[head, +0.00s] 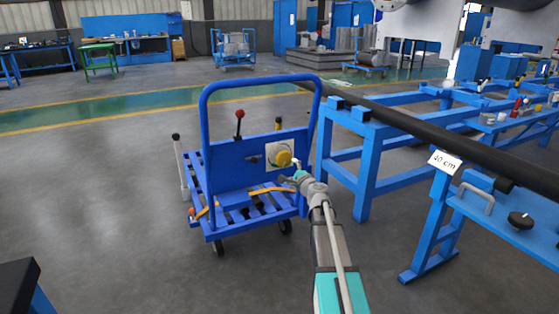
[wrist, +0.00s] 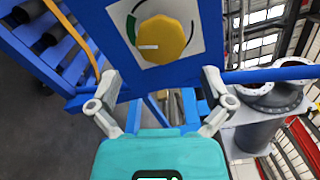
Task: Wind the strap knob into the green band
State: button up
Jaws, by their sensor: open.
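The yellow strap knob (head: 284,158) sits on a white plate (head: 271,149) on the blue cart's upright panel. In the wrist view the knob (wrist: 165,42) is near the top, with a white mark on its left side. The green band (wrist: 131,30) is a short arc left of the knob. The mark points left, close to the band's lower end; I cannot tell whether it lies inside. My gripper (wrist: 160,80) is open and empty, its fingers spread below the knob, not touching it. In the head view my gripper (head: 296,177) is just below and right of the knob.
The blue cart (head: 208,203) carries an orange strap (head: 270,190) and has a red-tipped lever (head: 239,124). A blue stand with a long black pipe (head: 430,143) is close on the right.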

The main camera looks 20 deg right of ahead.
aim_at(281, 160)
jog(key=w, duration=1)
jog(key=shift+a, duration=0.2)
jog(key=c, duration=0.8)
jog(key=shift+r, duration=0.1)
jog(key=shift+m, duration=0.3)
jog(key=o, duration=0.8)
jog(key=shift+s, duration=0.1)
jog(key=s, duration=1.1)
jog(key=shift+s+d, duration=0.2)
jog(key=shift+s, duration=0.15)
